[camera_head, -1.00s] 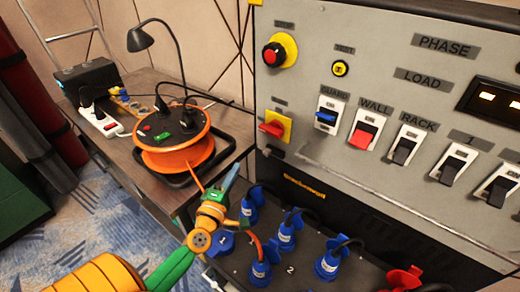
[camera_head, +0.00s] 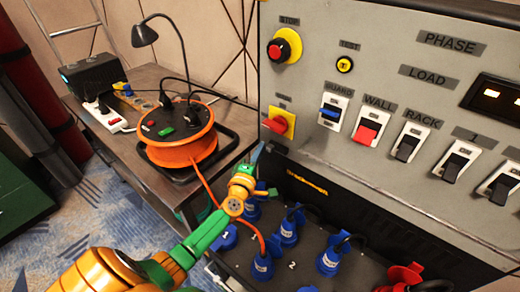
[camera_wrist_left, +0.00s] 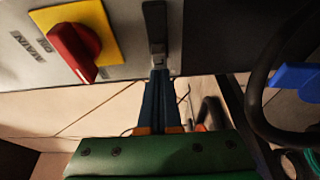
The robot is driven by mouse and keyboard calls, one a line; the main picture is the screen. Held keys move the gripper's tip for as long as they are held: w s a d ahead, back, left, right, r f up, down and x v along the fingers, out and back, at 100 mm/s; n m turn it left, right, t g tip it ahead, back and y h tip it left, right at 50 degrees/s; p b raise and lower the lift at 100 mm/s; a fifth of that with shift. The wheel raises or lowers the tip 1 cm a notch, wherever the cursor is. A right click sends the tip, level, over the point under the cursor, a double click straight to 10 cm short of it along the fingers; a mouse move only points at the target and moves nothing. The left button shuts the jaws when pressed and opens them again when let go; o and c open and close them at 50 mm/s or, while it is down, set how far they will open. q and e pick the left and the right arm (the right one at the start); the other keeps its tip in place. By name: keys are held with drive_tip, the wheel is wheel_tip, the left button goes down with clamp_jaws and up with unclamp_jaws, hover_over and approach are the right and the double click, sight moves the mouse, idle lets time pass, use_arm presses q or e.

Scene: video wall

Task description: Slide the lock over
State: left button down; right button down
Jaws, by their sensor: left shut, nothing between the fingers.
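The lock appears to be the small grey slider in a dark slot (camera_wrist_left: 158,56) on the grey panel, beside the red rotary switch on its yellow plate (camera_wrist_left: 75,45) in the left wrist view. My left gripper (camera_wrist_left: 160,75) has its two blue fingers together and empty. Their tips are at the slider's near end; I cannot tell whether they touch. In the head view my left gripper (camera_head: 257,152) is at the panel's lower left corner, just below the red and yellow switch (camera_head: 279,123). The slider is too small to make out there. My right gripper is not in view.
Blue plugs (camera_head: 289,232) with cables stand below and right of my left gripper. An orange cable reel (camera_head: 178,150) sits on the dark table at left, its cable passing near my wrist. A blue switch (camera_head: 330,112) and red switch (camera_head: 367,132) are farther right on the panel.

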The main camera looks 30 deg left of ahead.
sight(275, 148)
use_arm(q)
drive_tip(key=shift+d, duration=0.1)
drive_tip(key=d+p, duration=0.1)
drive_tip(key=d, duration=0.3)
drive_tip(key=shift+s, duration=0.2)
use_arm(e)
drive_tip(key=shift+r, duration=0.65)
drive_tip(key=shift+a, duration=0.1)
